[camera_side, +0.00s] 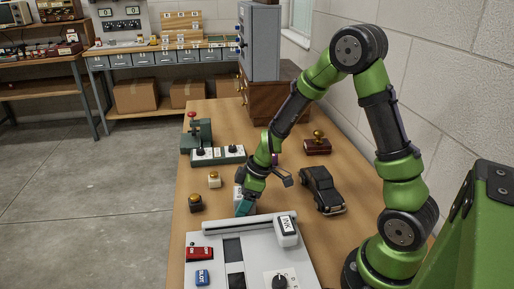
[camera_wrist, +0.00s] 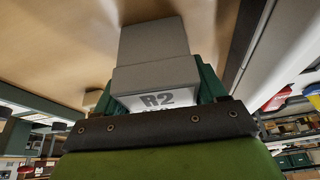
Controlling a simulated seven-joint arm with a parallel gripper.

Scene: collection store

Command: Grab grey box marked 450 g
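A grey box (camera_wrist: 154,74) sits between the two green fingers of my gripper (camera_wrist: 157,88) in the wrist view. Its pale label reads "R2"; a second line below is cut off by my gripper's dark edge, so I cannot read a 450 g mark. The fingers lie close along both sides of the box; whether they press on it is unclear. In the side view, my gripper (camera_side: 243,208) points down at the table just behind the pale grey panel, and a small part of a pale box (camera_side: 237,192) shows beside it.
A black toy car (camera_side: 322,189) stands to the right.

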